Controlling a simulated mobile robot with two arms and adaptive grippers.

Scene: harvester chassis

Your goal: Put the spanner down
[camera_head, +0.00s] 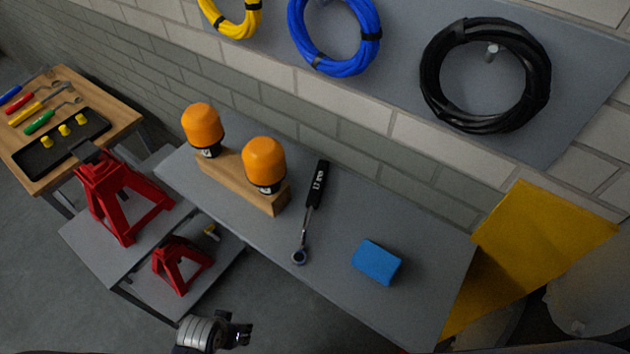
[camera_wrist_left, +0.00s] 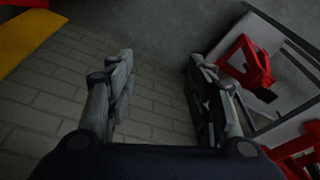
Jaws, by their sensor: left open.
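The spanner (camera_head: 307,222) lies flat on the grey table (camera_head: 400,215) in the head view. Its black handle points to the back and its ring end to the front. My left gripper (camera_head: 244,330) is at the bottom of the head view, in front of the table and apart from the spanner. In the left wrist view its two fingers (camera_wrist_left: 160,85) are spread wide with nothing between them. My right gripper is in neither view.
A wooden block (camera_head: 270,199) with two orange-capped items stands left of the spanner, a blue block (camera_head: 377,262) to its right. Red stands (camera_head: 125,200) (camera_head: 180,264) are on lower shelves. A yellow panel (camera_head: 530,250) is at right. The table's front middle is clear.

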